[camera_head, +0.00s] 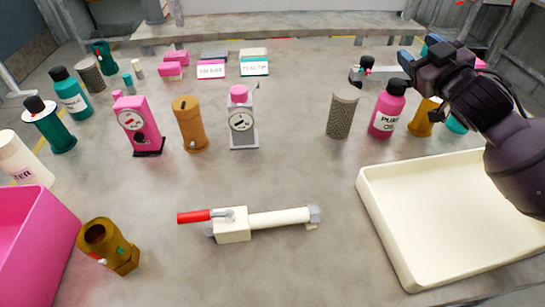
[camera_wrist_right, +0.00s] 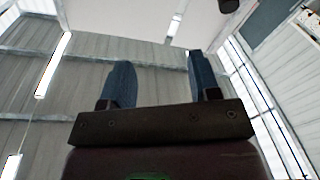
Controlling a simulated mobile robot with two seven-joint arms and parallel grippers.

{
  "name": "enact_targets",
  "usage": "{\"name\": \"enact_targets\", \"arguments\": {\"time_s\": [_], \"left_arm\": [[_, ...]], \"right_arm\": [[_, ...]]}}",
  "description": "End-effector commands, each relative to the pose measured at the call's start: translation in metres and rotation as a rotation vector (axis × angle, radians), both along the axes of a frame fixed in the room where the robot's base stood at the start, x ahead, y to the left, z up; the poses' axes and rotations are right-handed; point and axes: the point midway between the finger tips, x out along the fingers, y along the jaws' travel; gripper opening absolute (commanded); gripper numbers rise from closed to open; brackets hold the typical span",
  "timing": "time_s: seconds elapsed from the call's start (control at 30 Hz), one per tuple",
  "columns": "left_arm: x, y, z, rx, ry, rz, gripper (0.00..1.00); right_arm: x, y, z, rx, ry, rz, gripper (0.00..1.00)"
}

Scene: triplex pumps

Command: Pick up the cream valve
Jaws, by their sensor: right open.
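The cream valve (camera_head: 278,218) lies on its side on the table at the front middle in the head view. It has a cream block and pipe, a grey end fitting and a red lever (camera_head: 194,216) pointing left. Nothing touches it. My right gripper (camera_head: 415,52) is at the upper right of the head view, far from the valve. In the right wrist view its two fingers (camera_wrist_right: 157,75) stand apart with nothing between them, and only walls and ceiling show beyond. My left gripper is not in view.
A cream tray (camera_head: 374,214) stands at right, a pink bin (camera_head: 62,215) at left, with a brass fitting (camera_head: 122,258) beside it. Pink and grey gauges (camera_head: 243,130), a tan cylinder (camera_head: 189,125) and bottles stand behind. The table around the valve is clear.

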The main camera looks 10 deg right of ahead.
Motion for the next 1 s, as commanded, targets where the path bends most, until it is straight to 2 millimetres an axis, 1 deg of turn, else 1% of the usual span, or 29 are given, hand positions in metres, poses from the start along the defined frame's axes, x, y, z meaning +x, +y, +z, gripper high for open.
{"name": "enact_targets", "arguments": {"time_s": [0.03,0.17,0.2,0.27,0.3,0.37,0.4,0.5,0.57,0.6,0.7,0.8,0.9,1.0], "left_arm": [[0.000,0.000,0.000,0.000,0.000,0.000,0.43],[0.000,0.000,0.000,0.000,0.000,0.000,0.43],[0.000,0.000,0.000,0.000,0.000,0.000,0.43],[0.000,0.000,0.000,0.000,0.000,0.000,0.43],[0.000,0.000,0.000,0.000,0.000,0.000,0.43],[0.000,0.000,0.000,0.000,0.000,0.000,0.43],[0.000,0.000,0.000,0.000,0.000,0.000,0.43],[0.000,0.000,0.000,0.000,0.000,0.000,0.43],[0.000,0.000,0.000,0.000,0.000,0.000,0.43],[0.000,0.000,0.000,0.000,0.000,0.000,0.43],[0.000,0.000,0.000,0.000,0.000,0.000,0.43],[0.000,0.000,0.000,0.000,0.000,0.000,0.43],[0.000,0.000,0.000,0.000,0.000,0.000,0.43],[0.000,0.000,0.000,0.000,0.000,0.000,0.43]], "right_arm": [[0.002,0.021,0.002,0.008,0.034,0.041,0.56],[0.000,0.069,-0.005,0.017,0.153,0.143,0.56],[-0.002,0.084,-0.007,0.013,0.190,0.175,0.56],[-0.007,0.105,-0.011,0.003,0.249,0.227,0.56],[-0.011,0.119,-0.013,-0.008,0.289,0.261,0.56],[-0.018,0.139,-0.017,-0.028,0.347,0.315,0.56],[-0.024,0.152,-0.020,-0.045,0.388,0.350,0.56],[-0.041,0.181,-0.028,-0.097,0.490,0.443,0.56],[-0.054,0.197,-0.034,-0.135,0.555,0.499,0.56],[-0.063,0.206,-0.037,-0.166,0.594,0.536,0.56],[-0.087,0.226,-0.046,-0.244,0.699,0.629,0.56],[-0.115,0.241,-0.055,-0.336,0.802,0.724,0.56],[-0.142,0.249,-0.062,-0.431,0.903,0.813,0.56],[-0.167,0.252,-0.068,-0.520,0.991,0.891,0.56]]}}
